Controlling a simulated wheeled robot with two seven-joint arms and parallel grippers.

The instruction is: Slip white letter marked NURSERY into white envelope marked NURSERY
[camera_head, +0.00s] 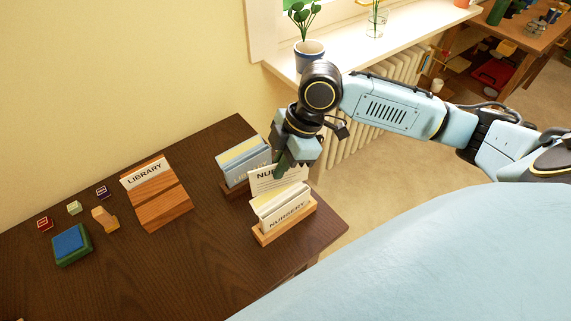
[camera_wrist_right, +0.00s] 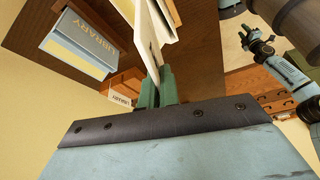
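The white letter marked "NU…" (camera_head: 268,178) stands upright above the desk, the rest of its word hidden. My right gripper (camera_head: 287,166) is shut on its upper edge; green fingertips (camera_wrist_right: 158,90) pinch the letter (camera_wrist_right: 143,35) in the wrist view. The white envelope marked NURSERY (camera_head: 288,213) stands open, tilted back, in a wooden holder (camera_head: 262,238). The letter is just behind the envelope's mouth; its lower edge is hidden, so I cannot tell whether it is inside. A light-blue arm of mine shows in the wrist view, its gripper (camera_wrist_right: 244,38) too small to read.
A grey-blue envelope (camera_head: 240,160), marked LIBRARY in the wrist view (camera_wrist_right: 88,38), stands behind in a second holder. A wooden stand with a LIBRARY card (camera_head: 144,173), a stamp pad (camera_head: 71,243) and small blocks are at left.

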